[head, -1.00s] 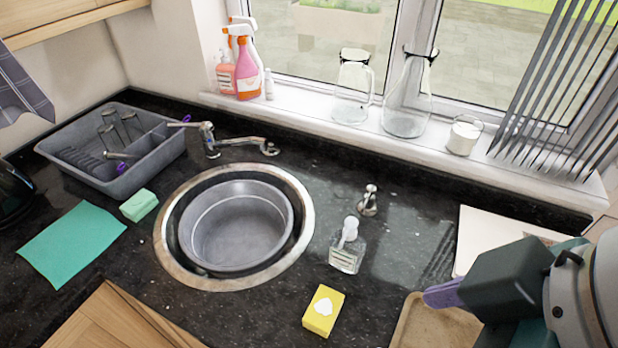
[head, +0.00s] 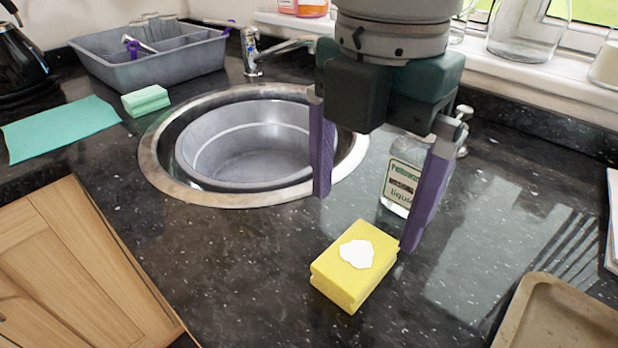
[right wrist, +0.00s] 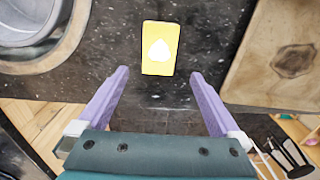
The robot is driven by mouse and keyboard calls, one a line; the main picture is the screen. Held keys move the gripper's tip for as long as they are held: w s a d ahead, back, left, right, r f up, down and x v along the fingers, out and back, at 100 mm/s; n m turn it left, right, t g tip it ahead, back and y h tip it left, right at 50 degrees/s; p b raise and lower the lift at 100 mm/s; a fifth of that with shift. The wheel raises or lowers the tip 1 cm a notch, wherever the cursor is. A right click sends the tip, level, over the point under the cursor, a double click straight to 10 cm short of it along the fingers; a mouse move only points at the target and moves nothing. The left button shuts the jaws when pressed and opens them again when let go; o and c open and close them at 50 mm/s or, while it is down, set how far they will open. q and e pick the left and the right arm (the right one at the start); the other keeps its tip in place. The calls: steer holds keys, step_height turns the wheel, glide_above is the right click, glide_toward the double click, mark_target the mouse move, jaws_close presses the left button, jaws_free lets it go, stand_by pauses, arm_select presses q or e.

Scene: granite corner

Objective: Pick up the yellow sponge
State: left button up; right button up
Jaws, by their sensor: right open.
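The yellow sponge (head: 345,282) with a white patch on top lies flat on the black granite counter, right of the sink's front. My right gripper (head: 363,215) hangs above and behind it in the head view, its two purple fingers spread wide with nothing between them. In the right wrist view the sponge (right wrist: 160,64) lies beyond the open fingertips of my right gripper (right wrist: 158,72), roughly centred between them, and does not touch them. My left gripper is in neither view.
A soap bottle (head: 404,172) stands behind the sponge, partly hidden by the right finger. The round sink (head: 165,178) holds a grey basin (head: 215,145). A tan tray (head: 530,310) lies to the right. A green sponge (head: 146,101) and cloth (head: 60,128) lie left. The counter around the yellow sponge is clear.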

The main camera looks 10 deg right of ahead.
mark_target(351, 261)
step_height(351, 261, down, 4)
steer(key=shift+r, duration=0.1)
step_height(351, 261, down, 6)
steer(key=shift+a+r, duration=0.1)
steer(key=shift+a, duration=0.05)
steer(key=shift+c, duration=0.2)
steer(key=c, duration=1.3)
step_height(351, 261, up, 20)
steer(key=shift+r+p, duration=0.1)
steer(key=shift+p, duration=0.7)
